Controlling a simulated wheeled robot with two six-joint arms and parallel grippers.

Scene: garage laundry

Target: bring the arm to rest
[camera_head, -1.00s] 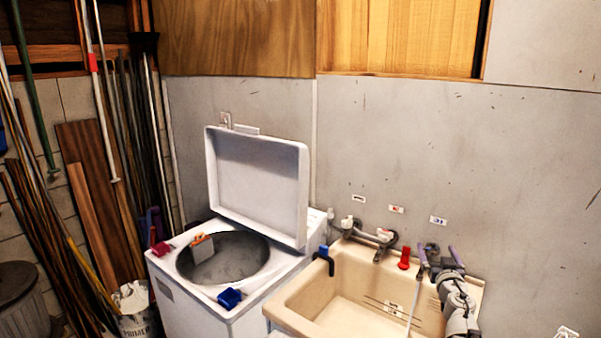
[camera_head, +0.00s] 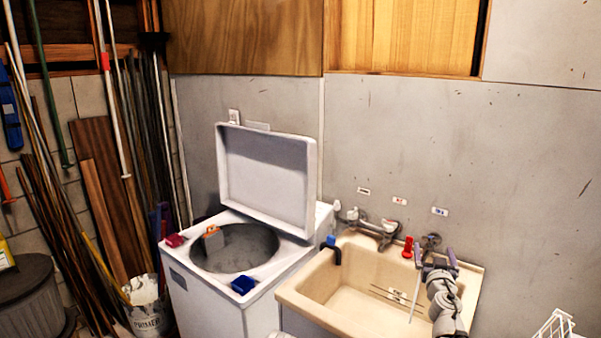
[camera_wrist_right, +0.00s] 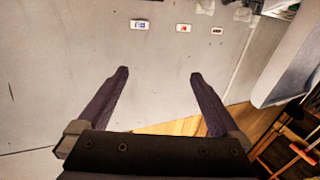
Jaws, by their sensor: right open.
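My right gripper (camera_head: 436,256) is above the right side of the beige sink (camera_head: 293,297) in the head view, with its arm coming up from below. In the right wrist view my gripper (camera_wrist_right: 158,73) has its two dark fingers wide apart, with nothing between them and the grey wall beyond. My left gripper is not in view.
A white washing machine (camera_head: 200,304) stands open left of the sink, with a blue item (camera_head: 243,285) on its rim. A faucet (camera_head: 372,227) and a red item (camera_head: 408,247) are near the gripper. A white wire rack (camera_head: 556,323) is at lower right.

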